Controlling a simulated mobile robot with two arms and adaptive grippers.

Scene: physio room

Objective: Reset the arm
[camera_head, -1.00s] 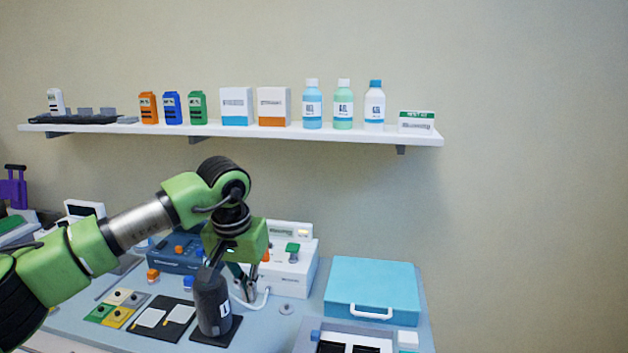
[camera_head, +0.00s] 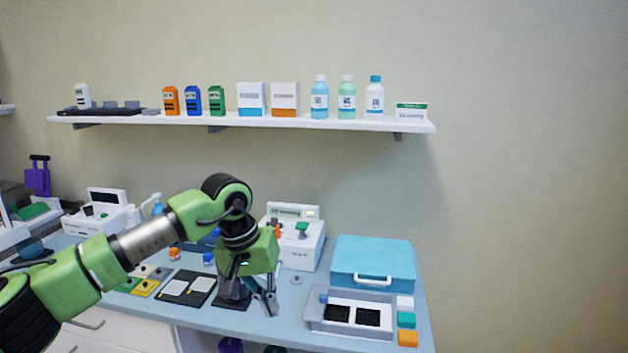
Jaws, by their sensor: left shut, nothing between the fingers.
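My left arm comes in from the left. Its gripper (camera_head: 266,302) points down over the front part of the blue-topped table (camera_head: 290,322), in front of the white device with a green knob. The fingers are shut with nothing between them. A dark grey shape beside the gripper is partly covered, and I cannot tell what it is. My right gripper is out of view.
A blue case (camera_head: 372,258) and a grey tray (camera_head: 318,324) with black pads are right of the gripper. The white device (camera_head: 308,251) stands behind it. Small coloured blocks are at the table's right. A wall shelf (camera_head: 250,121) holds bottles and boxes.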

